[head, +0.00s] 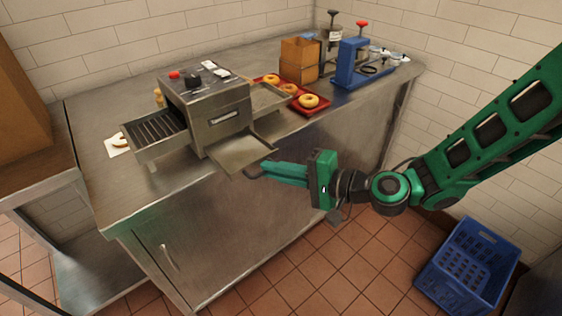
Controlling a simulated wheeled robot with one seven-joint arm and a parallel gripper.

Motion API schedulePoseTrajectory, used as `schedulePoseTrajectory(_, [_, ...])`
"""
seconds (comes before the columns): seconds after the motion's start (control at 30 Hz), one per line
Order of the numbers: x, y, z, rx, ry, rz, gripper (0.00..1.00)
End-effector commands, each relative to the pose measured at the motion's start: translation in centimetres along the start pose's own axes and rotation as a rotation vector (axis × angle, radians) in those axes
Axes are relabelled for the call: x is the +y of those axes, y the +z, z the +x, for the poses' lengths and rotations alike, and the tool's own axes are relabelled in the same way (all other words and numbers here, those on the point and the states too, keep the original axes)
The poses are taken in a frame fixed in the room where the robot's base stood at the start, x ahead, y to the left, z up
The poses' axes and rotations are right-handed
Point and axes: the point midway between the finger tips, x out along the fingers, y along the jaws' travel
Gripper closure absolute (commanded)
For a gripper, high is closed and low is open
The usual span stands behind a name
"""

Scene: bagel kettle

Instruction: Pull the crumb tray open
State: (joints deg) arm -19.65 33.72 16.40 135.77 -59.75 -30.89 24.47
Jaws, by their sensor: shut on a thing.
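The conveyor toaster (205,105) stands on the steel counter, a grey metal box with a red knob on top. Its crumb tray (240,153) is a flat steel sheet sticking out from the front at the base, reaching over the counter's front edge. My gripper (252,171) comes from the right, its green fingers pointing left. It is shut on the front edge of the crumb tray, near the tray's right front corner. The exact contact of the fingertips is small and partly hidden.
A wire conveyor (158,130) juts from the toaster's left. A red tray (305,108) with bagels, a wooden box (299,60) and a blue press (356,63) stand to the right on the counter (185,185). A blue crate (467,265) sits on the floor.

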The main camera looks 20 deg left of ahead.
Motion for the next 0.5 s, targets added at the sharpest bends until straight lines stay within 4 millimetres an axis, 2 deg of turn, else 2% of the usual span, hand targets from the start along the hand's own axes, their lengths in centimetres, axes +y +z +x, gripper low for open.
schedulePoseTrajectory(0.03, [0.27, 1.19, 0.20, -0.025, 0.007, 0.006, 1.00])
schedulePoseTrajectory(0.2, [0.27, 1.37, 0.22, -0.028, 0.007, 0.007, 1.00])
schedulePoseTrajectory(0.3, [0.25, 1.39, 0.24, -0.029, 0.007, 0.007, 0.74])
schedulePoseTrajectory(0.5, [0.13, 0.99, 0.18, -0.021, 0.004, 0.005, 0.74])
